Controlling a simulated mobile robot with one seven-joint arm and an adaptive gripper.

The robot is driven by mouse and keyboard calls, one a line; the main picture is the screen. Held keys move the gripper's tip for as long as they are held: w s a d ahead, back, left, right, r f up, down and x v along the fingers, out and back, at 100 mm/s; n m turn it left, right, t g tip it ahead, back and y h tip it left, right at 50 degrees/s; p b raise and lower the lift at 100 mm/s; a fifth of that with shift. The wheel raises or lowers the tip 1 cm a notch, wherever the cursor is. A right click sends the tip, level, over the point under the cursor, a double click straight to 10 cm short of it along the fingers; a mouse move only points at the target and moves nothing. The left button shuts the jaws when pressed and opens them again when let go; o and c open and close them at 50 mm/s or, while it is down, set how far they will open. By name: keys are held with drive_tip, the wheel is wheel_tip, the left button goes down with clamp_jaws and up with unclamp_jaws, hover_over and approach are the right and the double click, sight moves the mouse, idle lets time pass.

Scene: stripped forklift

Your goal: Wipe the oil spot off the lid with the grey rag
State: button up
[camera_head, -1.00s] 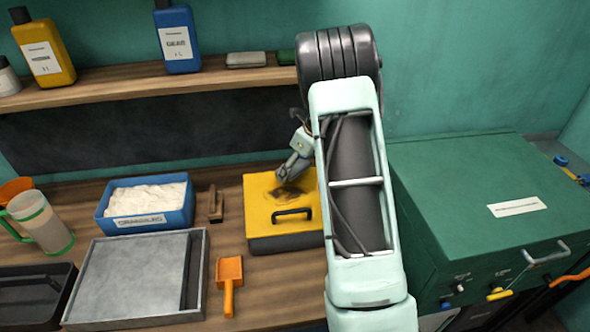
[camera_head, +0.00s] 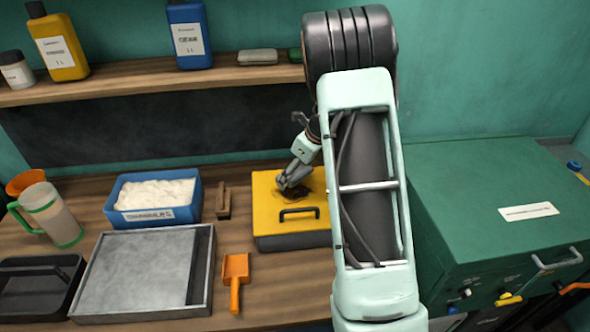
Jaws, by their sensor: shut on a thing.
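The yellow lid (camera_head: 268,213) closes a dark box on the bench and has a black handle (camera_head: 299,211) near its front. A dark oil spot (camera_head: 303,195) shows on the lid behind the handle, partly covered by my gripper. My gripper (camera_head: 291,180) points down over the lid, at the back of the spot. It is shut on a small grey thing that looks like the grey rag (camera_head: 284,185). The rag is mostly hidden by the fingers. It appears low at the lid, but I cannot tell whether it touches.
A blue bin of white material (camera_head: 112,207), a brush (camera_head: 223,204), a grey tray (camera_head: 211,262) and an orange scoop (camera_head: 236,272) lie left of the lid. A green cabinet (camera_head: 480,190) stands right. A shelf with bottles (camera_head: 120,82) runs behind.

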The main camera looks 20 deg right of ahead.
drive_tip(key=shift+s+a+r+b, duration=0.1)
drive_tip(key=shift+s+a, duration=0.15)
drive_tip(key=shift+s, duration=0.9)
drive_tip(key=shift+s+a+r+b, duration=0.1)
drive_tip(key=shift+s+a+b, duration=0.1)
drive_tip(key=shift+s, duration=1)
drive_tip(key=shift+s+a+r+b, duration=0.1)
drive_tip(key=shift+s+a, duration=0.15)
drive_tip(key=shift+s, duration=0.9)
drive_tip(key=shift+w+a+p, duration=0.15)
drive_tip(key=shift+a+p, duration=0.15)
drive_tip(key=shift+a, duration=0.4)
drive_tip(key=shift+w+a+p, duration=0.1)
drive_tip(key=shift+a+p, duration=0.2)
drive_tip(key=shift+a, duration=0.35)
drive_tip(key=shift+w+d+r, duration=0.1)
drive_tip(key=shift+w+d, duration=0.25)
drive_tip(key=shift+w, duration=1.4)
drive_tip(key=shift+w+d+r, duration=0.1)
drive_tip(key=shift+w+d, duration=0.2)
drive_tip(key=shift+w, duration=1.45)
drive_tip(key=shift+w+d+r, duration=0.1)
drive_tip(key=shift+w+d, duration=0.25)
drive_tip(key=shift+w, duration=1.4)
